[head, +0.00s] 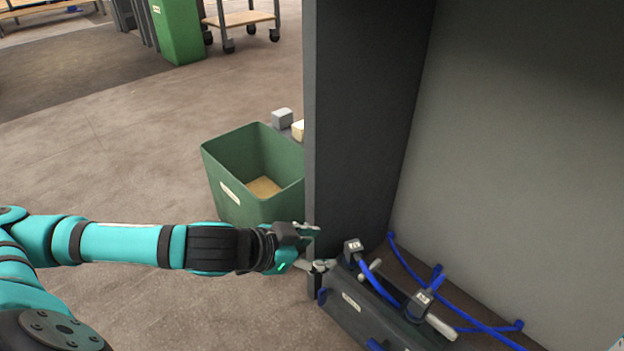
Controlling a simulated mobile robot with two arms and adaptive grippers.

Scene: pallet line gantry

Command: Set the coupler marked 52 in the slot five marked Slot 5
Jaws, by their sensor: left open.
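My left gripper (317,248) is open, at the lower front corner of the dark cabinet's left wall. A dark block with a small white label (353,248) stands just right of the fingers, apart from them. A second dark labelled block (420,302), with a light grey cylindrical end, lies further right and nearer. Both labels are too small to read, so I cannot tell which part is the coupler marked 52. A dark case (352,318) with a pale label on its front sits below them. No Slot 5 marking is readable.
The cabinet's dark side wall (365,120) rises beside my left gripper. Blue cables or straps (480,325) run across the cabinet floor. A green bin (250,185) stands left of the cabinet, with a grey block (282,118) behind it. Open floor lies further left.

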